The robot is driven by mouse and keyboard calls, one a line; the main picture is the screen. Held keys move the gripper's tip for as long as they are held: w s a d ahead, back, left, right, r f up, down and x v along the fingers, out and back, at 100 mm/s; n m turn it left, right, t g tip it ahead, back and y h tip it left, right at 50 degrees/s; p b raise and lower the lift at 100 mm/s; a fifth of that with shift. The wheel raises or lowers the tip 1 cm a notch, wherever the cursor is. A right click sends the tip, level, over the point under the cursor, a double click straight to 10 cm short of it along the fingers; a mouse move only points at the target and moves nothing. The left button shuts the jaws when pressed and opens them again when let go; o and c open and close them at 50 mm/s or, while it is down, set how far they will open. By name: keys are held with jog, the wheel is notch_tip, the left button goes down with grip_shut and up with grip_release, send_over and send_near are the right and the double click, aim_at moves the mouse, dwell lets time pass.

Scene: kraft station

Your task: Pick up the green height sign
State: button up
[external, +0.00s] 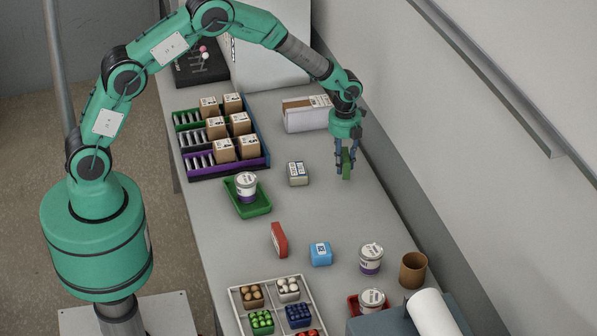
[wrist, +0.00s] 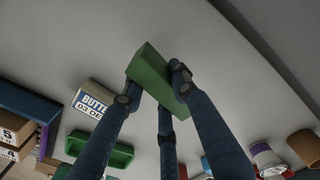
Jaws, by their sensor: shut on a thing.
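The green height sign (external: 346,166) is a small green block, held between the fingers of my gripper (external: 345,160) over the right side of the table. In the wrist view the green sign (wrist: 155,74) sits between the blue fingertips of my gripper (wrist: 158,90), which press on it from its sides. Its printed face does not show. I cannot tell from these views whether its lower edge touches the table.
A grey butter box (external: 298,174) lies left of my gripper. A white carton (external: 306,113) stands behind it. A green tray (external: 262,207) with a tub, a red block (external: 279,240) and a blue box (external: 321,254) are nearer. The wall (external: 450,150) runs close on the right.

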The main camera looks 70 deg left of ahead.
notch_tip(320, 180, up, 6)
dwell(0.4)
